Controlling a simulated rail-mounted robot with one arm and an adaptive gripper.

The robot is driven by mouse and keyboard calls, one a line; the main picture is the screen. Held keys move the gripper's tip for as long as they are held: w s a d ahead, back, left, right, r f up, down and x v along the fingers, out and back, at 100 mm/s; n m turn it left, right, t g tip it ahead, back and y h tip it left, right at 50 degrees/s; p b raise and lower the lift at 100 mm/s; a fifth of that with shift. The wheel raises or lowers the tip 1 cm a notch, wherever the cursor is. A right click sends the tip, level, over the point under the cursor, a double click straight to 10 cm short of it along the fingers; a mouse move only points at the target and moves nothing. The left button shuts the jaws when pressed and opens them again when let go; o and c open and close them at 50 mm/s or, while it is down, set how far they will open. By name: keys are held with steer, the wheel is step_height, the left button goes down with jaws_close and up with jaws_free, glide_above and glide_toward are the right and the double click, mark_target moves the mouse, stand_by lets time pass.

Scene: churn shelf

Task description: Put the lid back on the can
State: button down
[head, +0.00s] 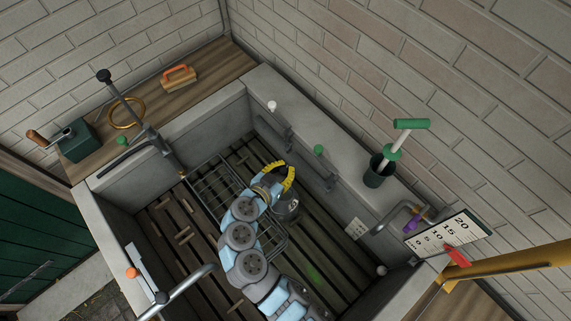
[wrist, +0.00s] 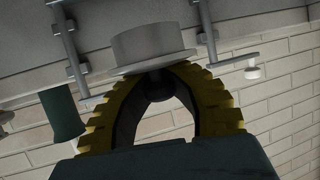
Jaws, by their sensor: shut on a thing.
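My gripper (wrist: 158,76) has yellow ribbed fingers and is closed around a dark knob in the wrist view. The knob belongs to a grey round lid (wrist: 153,45) with a flat brim and a raised cylindrical part, held just beyond the fingertips.
A wire rack (head: 210,188) lies on the slatted trough floor. Brackets (head: 328,170) with coloured knobs line the back wall of the trough. A green cup (head: 378,172) with a green-handled tool, a number board (head: 448,235) and a bent pipe (head: 400,212) are at the right.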

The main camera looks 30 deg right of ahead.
step_height(320, 180, down, 11)
steer(key=b, duration=0.8)
steer(key=shift+d+f+b, duration=0.1)
steer(key=shift+f+b, duration=0.1)
steer(key=shift+b, duration=0.9)
stand_by(0.5)
steer(key=shift+r, duration=0.1)
steer(key=shift+f, duration=0.2)
steer(key=shift+w+f+b, duration=0.3)
steer(key=shift+f+b, duration=0.25)
steer(key=shift+b, duration=0.55)
